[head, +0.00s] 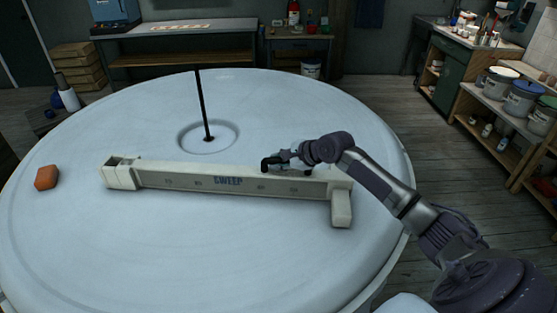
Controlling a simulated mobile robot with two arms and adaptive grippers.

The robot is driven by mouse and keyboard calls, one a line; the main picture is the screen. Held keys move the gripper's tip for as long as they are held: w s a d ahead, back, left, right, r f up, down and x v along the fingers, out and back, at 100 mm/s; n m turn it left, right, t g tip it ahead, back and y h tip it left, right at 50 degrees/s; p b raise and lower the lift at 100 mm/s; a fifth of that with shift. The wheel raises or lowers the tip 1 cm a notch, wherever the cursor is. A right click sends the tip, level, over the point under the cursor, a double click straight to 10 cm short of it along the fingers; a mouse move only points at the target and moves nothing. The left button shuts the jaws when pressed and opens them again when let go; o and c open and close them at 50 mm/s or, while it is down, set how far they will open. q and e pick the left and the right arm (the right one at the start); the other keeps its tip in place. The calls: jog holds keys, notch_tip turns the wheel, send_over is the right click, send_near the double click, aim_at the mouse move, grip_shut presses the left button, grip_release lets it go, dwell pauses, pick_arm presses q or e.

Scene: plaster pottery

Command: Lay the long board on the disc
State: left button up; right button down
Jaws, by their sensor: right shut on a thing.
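My left gripper is not in view.
A thin dark rod (203,105) stands up from a ringed hollow at the disc's middle, behind the board. An orange block (46,177) lies near the disc's left edge. Shelves with buckets (522,97) stand at the right. The disc's near surface is clear.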

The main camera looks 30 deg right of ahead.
jog(key=c, duration=0.9)
grip_release()
jog(key=shift+r, duration=0.35)
jog(key=shift+c, duration=0.2)
jog(key=shift+s+a+f, duration=0.1)
jog(key=shift+s+f, duration=0.1)
jog(key=shift+f, duration=0.3)
jog(key=shift+s+d+r, duration=0.25)
jog(key=shift+r, duration=0.05)
jog(key=v, duration=1.1)
jog(key=shift+r, duration=0.35)
